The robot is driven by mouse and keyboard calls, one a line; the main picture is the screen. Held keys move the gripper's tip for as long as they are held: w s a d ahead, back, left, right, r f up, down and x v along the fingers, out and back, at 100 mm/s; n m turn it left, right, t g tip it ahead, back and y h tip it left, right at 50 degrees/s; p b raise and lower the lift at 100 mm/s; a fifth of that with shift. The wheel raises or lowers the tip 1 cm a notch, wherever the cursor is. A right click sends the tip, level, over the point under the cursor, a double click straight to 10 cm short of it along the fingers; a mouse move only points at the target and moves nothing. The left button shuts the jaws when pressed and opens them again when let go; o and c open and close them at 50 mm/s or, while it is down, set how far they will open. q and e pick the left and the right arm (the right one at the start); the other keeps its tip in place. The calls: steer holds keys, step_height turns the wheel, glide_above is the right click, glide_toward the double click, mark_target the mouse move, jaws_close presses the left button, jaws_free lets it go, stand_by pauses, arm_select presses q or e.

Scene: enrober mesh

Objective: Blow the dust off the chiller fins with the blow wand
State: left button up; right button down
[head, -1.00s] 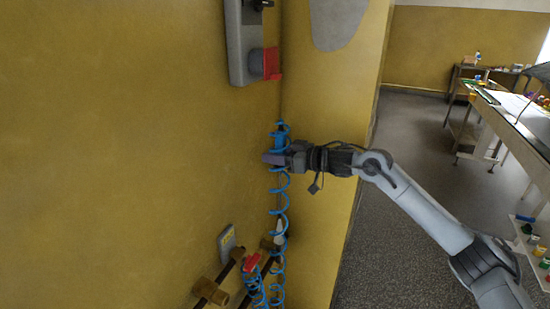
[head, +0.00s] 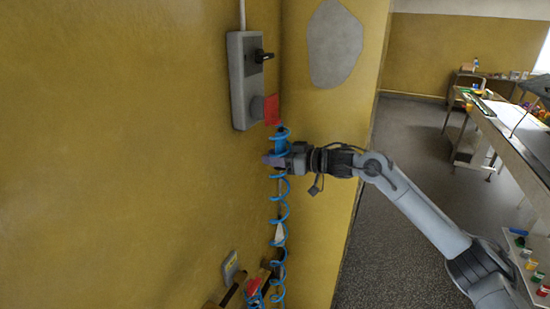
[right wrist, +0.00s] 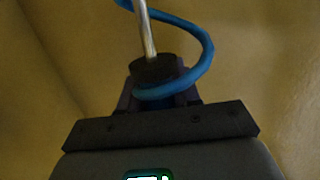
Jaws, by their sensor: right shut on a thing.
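My right gripper (head: 274,160) is shut on the blow wand (head: 280,140), close to the yellow wall corner. The wand's blue body shows just above the jaws in the head view. In the right wrist view, its bare metal tube (right wrist: 146,28) rises from a dark collar between the jaws. A blue coiled hose (head: 280,210) hangs from the wand down along the wall, and one loop (right wrist: 208,48) curls around the tube. My left gripper is not in view. I see no chiller fins in either view.
A grey switch box (head: 242,80) with a black lever and a red part (head: 271,109) is on the wall just above the gripper. Pipe fittings (head: 228,293) and a small plate (head: 230,266) sit low on the wall. A workbench (head: 500,125) stands right, across open floor.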

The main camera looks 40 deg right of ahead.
step_height(320, 180, up, 8)
steer(key=p, duration=0.7)
steer(key=shift+r, duration=0.15)
step_height(320, 180, up, 2)
steer(key=shift+r+p, duration=0.1)
steer(key=shift+p, duration=0.9)
